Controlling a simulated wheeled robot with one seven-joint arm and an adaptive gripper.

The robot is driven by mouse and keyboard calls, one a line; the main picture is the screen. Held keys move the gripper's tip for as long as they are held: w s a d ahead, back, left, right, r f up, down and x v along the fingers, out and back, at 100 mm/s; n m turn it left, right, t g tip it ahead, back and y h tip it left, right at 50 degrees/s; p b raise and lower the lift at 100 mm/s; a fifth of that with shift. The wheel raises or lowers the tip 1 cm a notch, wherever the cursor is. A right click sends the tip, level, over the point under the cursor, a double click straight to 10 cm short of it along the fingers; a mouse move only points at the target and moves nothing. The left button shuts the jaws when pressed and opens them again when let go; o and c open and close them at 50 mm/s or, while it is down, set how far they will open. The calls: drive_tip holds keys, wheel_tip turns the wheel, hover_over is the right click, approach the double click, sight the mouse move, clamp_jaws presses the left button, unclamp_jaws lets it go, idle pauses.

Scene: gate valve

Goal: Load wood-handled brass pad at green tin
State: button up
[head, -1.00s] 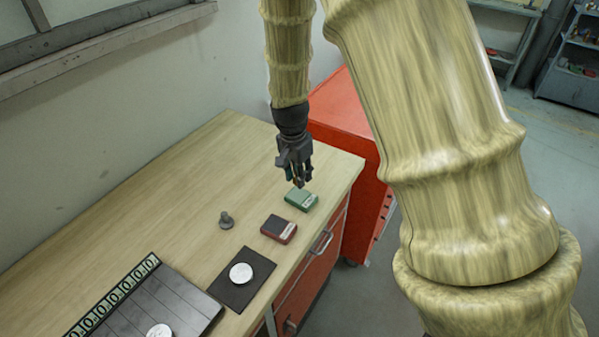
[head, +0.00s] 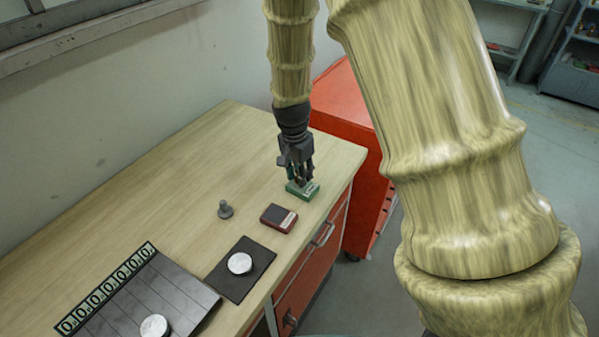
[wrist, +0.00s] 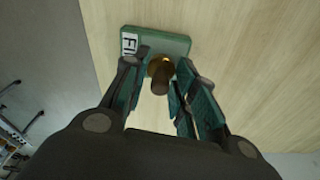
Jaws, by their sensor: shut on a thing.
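The green tin (head: 309,193) lies on the wooden bench near its front right edge. In the wrist view the green tin (wrist: 181,44) is at the top, with a white label at its left end. The brass pad (wrist: 160,80) has a brown wooden handle and a round brass base that overlaps the tin's near edge in the picture. My gripper (wrist: 163,66) is shut on the pad, one finger on each side. In the head view my gripper (head: 300,179) points down right over the tin and hides the pad. I cannot tell whether the pad touches the tin.
A dark red tin (head: 272,213) is beside the green one. A grey knobbed piece (head: 225,210) stands to its left. A white disc (head: 240,263) lies on a black mat (head: 232,284). A dark slatted board (head: 130,303) is at lower left. The bench's back is clear.

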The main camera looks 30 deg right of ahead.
drive_tip(key=shift+f, duration=0.55)
idle(2.5)
drive_tip(key=shift+r, duration=0.1)
drive_tip(key=shift+r+p, duration=2.85)
drive_tip(key=shift+r, duration=0.6)
drive_tip(key=shift+w+a+f, duration=0.1)
drive_tip(key=shift+a+f, duration=0.05)
drive_tip(key=w+a+f+n+t+y+b, duration=0.1)
drive_tip(key=w+a+n+b, duration=0.4)
drive_tip(key=a+n+b, duration=0.5)
drive_tip(key=shift+w+a+f+n, duration=0.15)
drive_tip(key=shift+a+f+n, duration=0.3)
drive_tip(key=shift+a, duration=1.05)
